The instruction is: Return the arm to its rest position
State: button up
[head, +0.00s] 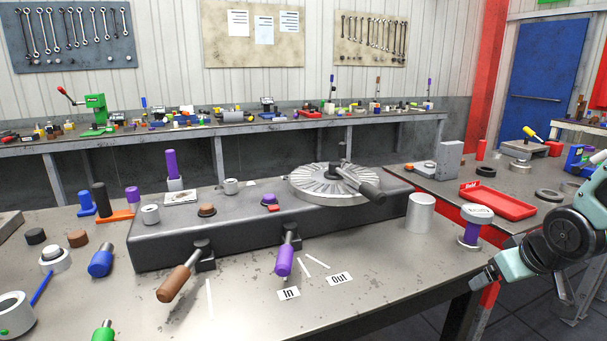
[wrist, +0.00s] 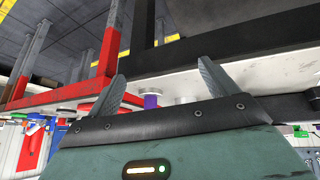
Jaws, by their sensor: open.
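My gripper (head: 482,276) is at the right of the head view, off the front right edge of the workbench (head: 365,285). In the wrist view its two fingers (wrist: 162,82) stand apart with nothing between them. My arm comes in from the right edge of the head view. A purple-stemmed piece with a pale round top (head: 478,213) stands on the bench corner just above and left of the gripper, apart from it.
A grey housing (head: 160,240) with a round finned plate (head: 335,183) and two levers fills the middle of the bench. A light grey cylinder (head: 420,213) stands near the right end. A red tray (head: 497,201) lies on the bench behind. Dark floor shows below the gripper.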

jog(key=s+a+r+n+g+p, duration=0.2)
jog(key=s+a+r+n+g, duration=0.1)
jog(key=s+a, duration=0.8)
jog(key=s+a+r+n+g+y+p, duration=0.1)
jog(key=s+a+r+n+g+p, duration=0.1)
jog(key=s+a, duration=1)
notch_tip(320, 180, up, 3)
jog(key=shift+a+f+n+g, duration=0.1)
jog(key=shift+a+n+g, duration=0.4)
jog(key=shift+a+g, duration=0.45)
jog(key=shift+a, duration=0.1)
